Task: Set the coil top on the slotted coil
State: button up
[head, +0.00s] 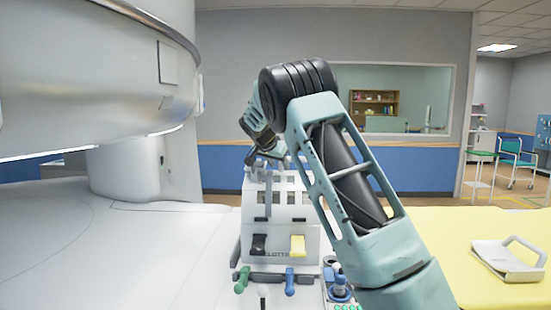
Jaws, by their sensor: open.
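A white slotted upright piece (279,200) stands in the middle, below my wrist; it may be the slotted coil, but I cannot be sure. A flat pale piece with a raised, looped handle (508,258) lies on the yellow pad at the right; it looks like the coil top. My gripper (264,160) is open, small and dark at the end of my arm, over the top of the slotted piece. I cannot tell whether it touches that piece. My arm hides what lies directly behind it.
A large white magnet housing (90,70) overhangs the left, above a broad white surface (100,255). Below the slotted piece are black and yellow switches and coloured levers (289,282). The yellow pad (450,240) has bare room left of the handled piece. A green chair (515,155) stands far behind.

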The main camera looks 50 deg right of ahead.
jog(key=b+v, duration=0.3)
jog(key=v, duration=1.4)
jog(key=shift+r, duration=0.35)
jog(key=s+a+f+n+y, duration=0.2)
jog(key=a+f+n, duration=0.3)
jog(key=a, duration=0.5)
jog(key=s+a+f+n+y, duration=0.3)
jog(key=a+f, duration=0.4)
jog(key=a, duration=0.3)
jog(key=s+a+f+n+y, duration=0.2)
jog(key=a+f+n, duration=0.3)
jog(key=a, duration=0.5)
jog(key=s+a+f+n+g+y, duration=0.15)
jog(key=s+a+f+n, duration=0.45)
jog(key=s+a, duration=0.6)
jog(key=s+f+n, duration=0.2)
jog(key=s+f, duration=0.2)
jog(key=s, duration=0.4)
jog(key=s+a+f+n+g, duration=0.1)
jog(key=s+f+n, duration=0.2)
jog(key=s, duration=0.6)
jog(key=shift+s+f+y, duration=0.2)
jog(key=shift+f+y, duration=0.15)
jog(key=shift+f, duration=0.15)
